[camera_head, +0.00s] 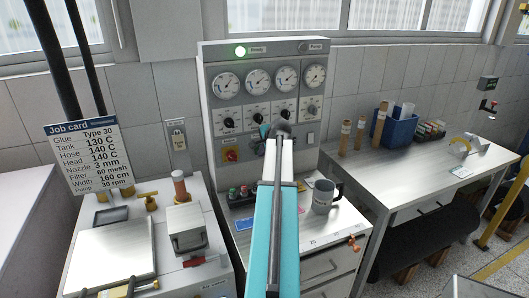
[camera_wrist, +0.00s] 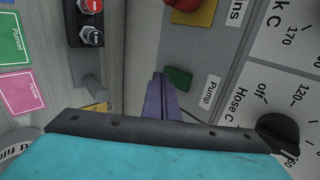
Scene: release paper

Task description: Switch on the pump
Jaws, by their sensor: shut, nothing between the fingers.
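The control panel (camera_head: 210,108) stands upright at the back of the bench in the head view. In the wrist view, the green pump switch (camera_wrist: 180,78) is on the panel beside its "Pump" label (camera_wrist: 210,90). My gripper (camera_wrist: 159,78) has its purple fingers shut and empty, with the tips just left of the green switch. Whether they touch it I cannot tell. In the head view my arm hides the switch. The pump lamp (camera_head: 304,47) at the panel's top right looks unlit.
Heater knobs and the Hose C dial knob (camera_wrist: 278,133) lie close to my gripper. A grey mug (camera_head: 323,196) stands on the bench below right.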

